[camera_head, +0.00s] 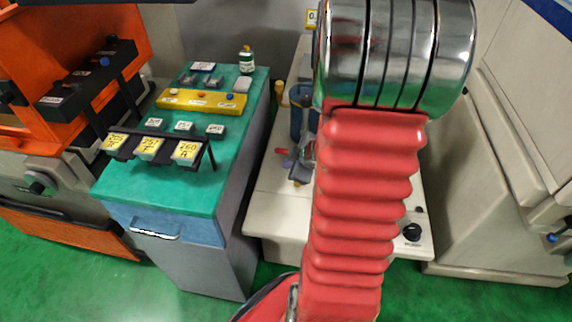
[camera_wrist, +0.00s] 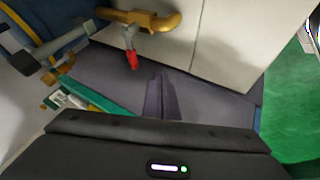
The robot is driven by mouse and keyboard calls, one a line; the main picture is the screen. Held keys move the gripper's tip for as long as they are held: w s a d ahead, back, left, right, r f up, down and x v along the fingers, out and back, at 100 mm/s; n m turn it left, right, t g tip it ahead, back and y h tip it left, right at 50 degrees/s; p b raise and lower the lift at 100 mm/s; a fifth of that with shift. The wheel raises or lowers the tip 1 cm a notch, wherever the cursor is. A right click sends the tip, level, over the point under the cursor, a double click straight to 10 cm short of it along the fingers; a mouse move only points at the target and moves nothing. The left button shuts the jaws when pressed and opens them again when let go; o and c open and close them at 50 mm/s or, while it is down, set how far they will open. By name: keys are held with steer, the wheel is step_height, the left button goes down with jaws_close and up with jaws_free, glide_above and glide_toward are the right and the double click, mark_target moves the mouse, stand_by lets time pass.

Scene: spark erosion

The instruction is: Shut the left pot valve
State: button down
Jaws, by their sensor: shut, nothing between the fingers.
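In the wrist view a brass valve (camera_wrist: 150,20) with a short red-tipped lever (camera_wrist: 132,58) shows at the top. The lever points down in the picture, across the line of the brass body. My gripper (camera_wrist: 160,97) is shut and empty, below and to the right of the lever, apart from it in the picture. In the head view a blue pot (camera_head: 299,120) stands on the pale bench, partly behind my arm. A small red part (camera_head: 282,151) shows below it. I cannot tell which pot the valve serves.
In the wrist view a grey pipe (camera_wrist: 62,42) and a blue rounded thing lie at the upper left. In the head view a teal cabinet (camera_head: 190,200) with labelled blocks (camera_head: 148,150) stands left of the pale bench (camera_head: 262,220). A pale machine (camera_head: 480,190) stands at right.

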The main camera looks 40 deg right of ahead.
steer(key=shift+v, duration=1.4)
steer(key=s+d+m+g+h, duration=0.3)
steer(key=s+d+m+h, duration=0.1)
steer(key=s+d, duration=0.25)
step_height(320, 180, up, 5)
steer(key=s+a+m+g, duration=0.2)
steer(key=m+g, duration=0.1)
steer(key=m, duration=0.1)
steer(key=a+r+t+y, duration=0.1)
steer(key=a+r, duration=0.4)
steer(key=a, duration=0.5)
steer(key=a+r+t+y, duration=0.1)
steer(key=a+r, duration=0.3)
steer(key=a, duration=0.7)
steer(key=a+r+n+t+y, duration=0.1)
steer(key=a+r+y, duration=0.2)
steer(key=a, duration=0.8)
step_height(320, 180, up, 3)
steer(key=shift+f+t, duration=0.15)
steer(key=shift+t, duration=0.25)
